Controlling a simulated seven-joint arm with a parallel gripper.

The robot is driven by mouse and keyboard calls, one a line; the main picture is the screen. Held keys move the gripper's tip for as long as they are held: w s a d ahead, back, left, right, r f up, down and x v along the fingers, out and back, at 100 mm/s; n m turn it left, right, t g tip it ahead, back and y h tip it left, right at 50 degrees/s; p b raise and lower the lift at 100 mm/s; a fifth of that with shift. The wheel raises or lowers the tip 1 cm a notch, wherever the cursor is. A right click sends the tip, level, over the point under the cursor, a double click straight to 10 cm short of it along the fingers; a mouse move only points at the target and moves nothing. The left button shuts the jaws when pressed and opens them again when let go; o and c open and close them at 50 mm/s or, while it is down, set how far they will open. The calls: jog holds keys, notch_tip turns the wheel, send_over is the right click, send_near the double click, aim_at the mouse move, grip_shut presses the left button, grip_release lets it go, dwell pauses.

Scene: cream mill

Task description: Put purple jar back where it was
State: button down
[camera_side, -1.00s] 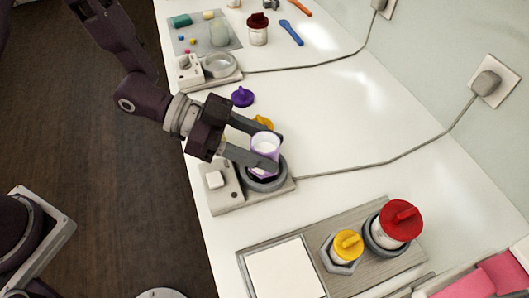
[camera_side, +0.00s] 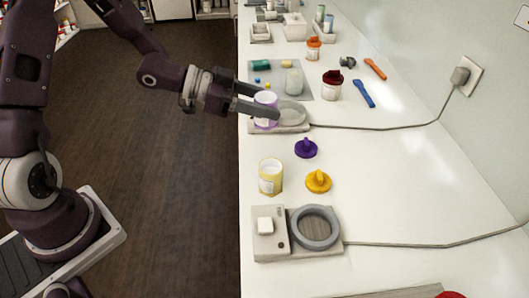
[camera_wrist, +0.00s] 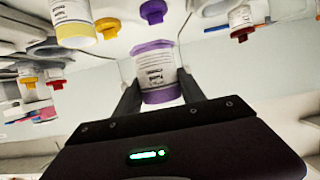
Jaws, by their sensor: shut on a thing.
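The purple jar (camera_side: 265,112), lidless, with a purple rim and white label, is between the fingers of my gripper (camera_side: 274,104). The jar (camera_wrist: 158,76) also fills the middle of the wrist view between both fingers. Its likely lid, a purple knobbed lid (camera_side: 306,149), lies on the counter nearer the camera.
An open yellow jar (camera_side: 270,177) and a yellow lid (camera_side: 318,181) stand nearby. The near device has an empty grey ring (camera_side: 315,228). Behind are a grey mat (camera_side: 305,93) with small items, a dark red-lidded jar (camera_side: 332,84) and a blue tool (camera_side: 364,94). Cables cross the counter.

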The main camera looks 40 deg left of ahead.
jog(key=f, duration=0.6)
jog(key=a+f, duration=0.1)
jog(key=f, duration=0.3)
jog(key=shift+w, duration=0.1)
jog(key=shift+f, duration=0.1)
jog(key=shift+f, duration=0.15)
jog(key=c, duration=0.7)
grip_release()
